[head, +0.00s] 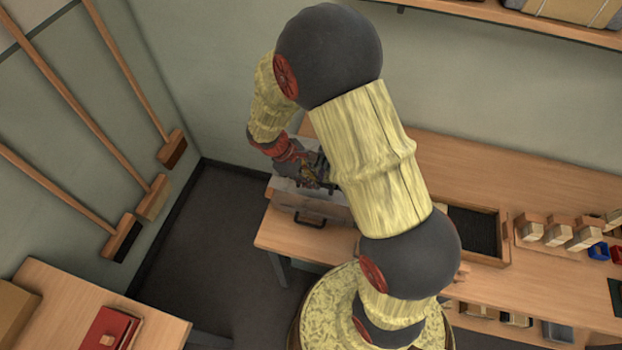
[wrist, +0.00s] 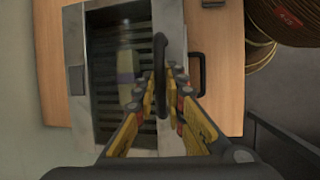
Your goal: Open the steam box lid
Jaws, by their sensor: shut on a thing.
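The steam box (head: 283,196) is a grey metal box at the left end of the workbench, partly hidden behind my arm in the head view. In the wrist view the steam box (wrist: 76,80) shows a pale metal frame around a dark slatted area with a pale block in it. A black bar handle (wrist: 161,48) stands over its right side. My gripper (wrist: 172,82) is shut on this handle, with its yellow fingers on it. In the head view my gripper (head: 318,174) is over the box. I cannot tell how far the lid is raised.
A second black handle (head: 310,220) is at the box's front; it also shows in the wrist view (wrist: 197,76). A dark-lined tray (head: 475,232) and several brush blocks (head: 557,233) are to the right on the workbench (head: 450,165). Brooms (head: 122,238) hang on the left wall.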

